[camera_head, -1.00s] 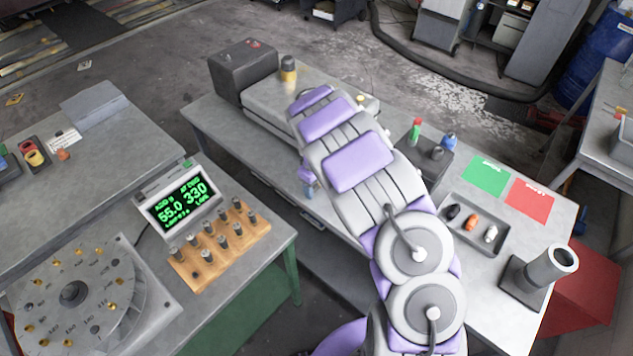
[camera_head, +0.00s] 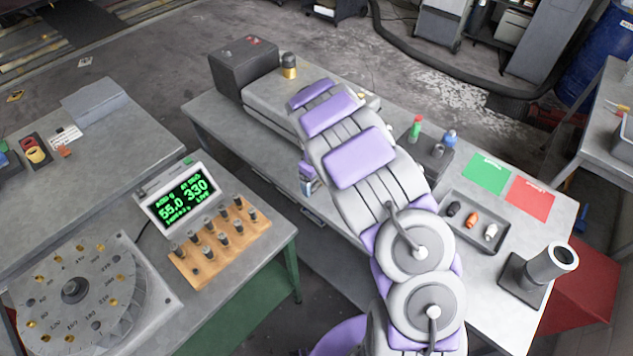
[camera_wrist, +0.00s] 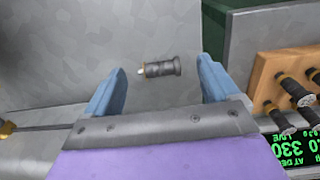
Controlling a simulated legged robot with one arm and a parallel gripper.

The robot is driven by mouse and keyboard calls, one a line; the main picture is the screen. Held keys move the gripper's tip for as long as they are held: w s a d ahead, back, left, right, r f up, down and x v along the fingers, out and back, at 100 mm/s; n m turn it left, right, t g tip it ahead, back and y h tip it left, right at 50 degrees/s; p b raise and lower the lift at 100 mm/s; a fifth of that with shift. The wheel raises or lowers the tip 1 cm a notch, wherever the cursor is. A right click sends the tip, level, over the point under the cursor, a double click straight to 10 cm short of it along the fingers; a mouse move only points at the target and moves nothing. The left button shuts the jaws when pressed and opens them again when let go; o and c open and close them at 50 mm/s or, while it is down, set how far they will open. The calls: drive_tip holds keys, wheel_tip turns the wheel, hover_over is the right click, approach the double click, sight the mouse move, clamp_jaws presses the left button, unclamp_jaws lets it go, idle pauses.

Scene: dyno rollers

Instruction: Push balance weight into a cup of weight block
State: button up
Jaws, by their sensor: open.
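The wooden weight block (camera_head: 222,244) stands on the left bench, with several dark cylindrical balance weights (camera_head: 222,238) upright in it. Its edge with some weights also shows at the right of the wrist view (camera_wrist: 264,88). My gripper (camera_wrist: 160,92) is open, with its two blue fingers apart. A single grey cylindrical weight (camera_wrist: 162,68) with a pale tip lies sideways in the picture between the fingertips, with gaps on both sides. I cannot tell what supports it. In the head view my gripper (camera_head: 310,182) is mostly hidden by my arm.
A green-lit display (camera_head: 180,202) stands behind the block. A round dial plate with brass cups (camera_head: 130,275) lies at the left bench's front. A grey tray with small coloured items (camera_head: 455,236) and a cylinder on a base (camera_head: 552,262) are on the right bench.

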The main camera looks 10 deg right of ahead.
sight(316, 189)
wheel_tip(316, 189, up, 16)
drive_tip(key=p, duration=0.2)
drive_tip(key=shift+a, duration=0.2)
drive_tip(key=shift+s+r, duration=0.1)
drive_tip(key=shift+s, duration=0.05)
idle(0.3)
drive_tip(key=s+d+r+m, duration=0.2)
drive_tip(key=s+r, duration=0.3)
drive_tip(key=s, duration=0.4)
drive_tip(key=s+d+r+m, duration=0.1)
drive_tip(key=s+r+m, duration=0.3)
drive_tip(key=s, duration=0.5)
drive_tip(key=s+a+r+g, duration=0.1)
drive_tip(key=s, duration=1.1)
drive_tip(key=s+a+m+g, duration=0.1)
drive_tip(key=s, duration=1.1)
drive_tip(key=shift+a+r, duration=0.25)
drive_tip(key=shift+r, duration=0.15)
